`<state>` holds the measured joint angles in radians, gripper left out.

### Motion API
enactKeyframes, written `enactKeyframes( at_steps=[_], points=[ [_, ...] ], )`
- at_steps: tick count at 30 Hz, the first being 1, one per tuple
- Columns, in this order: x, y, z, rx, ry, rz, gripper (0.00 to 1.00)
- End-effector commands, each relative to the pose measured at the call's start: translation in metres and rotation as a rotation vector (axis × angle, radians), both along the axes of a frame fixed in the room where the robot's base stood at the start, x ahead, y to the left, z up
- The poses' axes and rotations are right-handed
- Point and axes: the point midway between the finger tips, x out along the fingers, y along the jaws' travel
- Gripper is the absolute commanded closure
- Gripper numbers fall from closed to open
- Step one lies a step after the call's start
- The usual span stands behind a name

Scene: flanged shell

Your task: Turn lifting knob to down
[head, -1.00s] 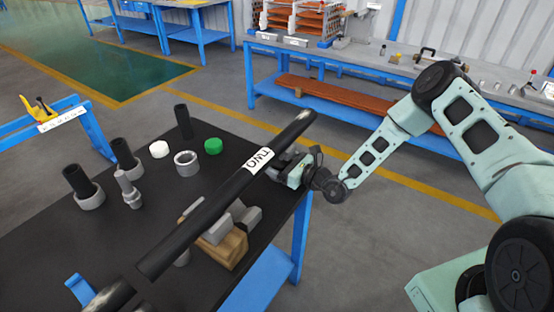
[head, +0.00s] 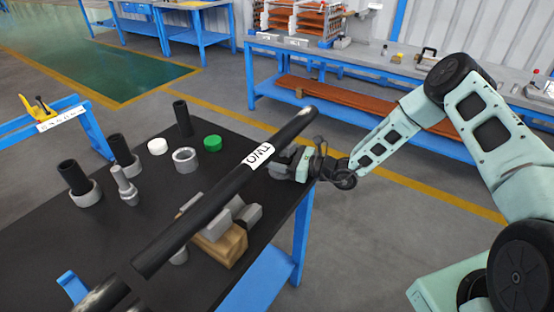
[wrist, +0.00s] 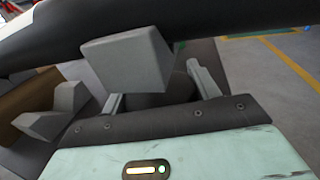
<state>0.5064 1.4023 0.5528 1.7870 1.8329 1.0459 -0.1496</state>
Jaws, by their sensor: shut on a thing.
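My gripper (head: 286,163) is at the right edge of the black table, beside and below a long black tube with a white label (head: 260,155). In the wrist view my gripper (wrist: 157,86) has its two grey fingers on either side of a dark rounded part (wrist: 172,90), shut on it. This part looks like the lifting knob, but a grey block (wrist: 128,60) in front hides much of it. No knob marking can be read. The tube (wrist: 225,18) crosses the top of the wrist view. It lies above grey blocks on a wooden base (head: 222,246).
Black tubes in grey collars (head: 78,180), a grey stepped fitting (head: 124,186), a white cap (head: 157,146), a grey ring (head: 185,160) and a green cap (head: 212,143) stand on the table's left. The floor right of the table is clear.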

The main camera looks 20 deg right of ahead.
Motion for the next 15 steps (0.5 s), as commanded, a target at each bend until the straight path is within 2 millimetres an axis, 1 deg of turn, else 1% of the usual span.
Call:
enactKeyframes(
  at_steps=[5, 6, 7, 8, 15],
  points=[
    [0.0005, -0.0002, 0.0014, 0.001, -0.002, -0.001, 0.62],
    [0.0005, -0.0002, 0.0014, 0.001, -0.002, -0.001, 0.31],
    [0.0005, -0.0002, 0.0014, 0.001, -0.002, -0.001, 0.23],
    [0.0004, -0.0003, 0.0013, 0.000, -0.001, -0.001, 0.18],
    [0.0002, -0.0003, 0.0006, -0.001, -0.001, -0.002, 0.18]
  ],
)
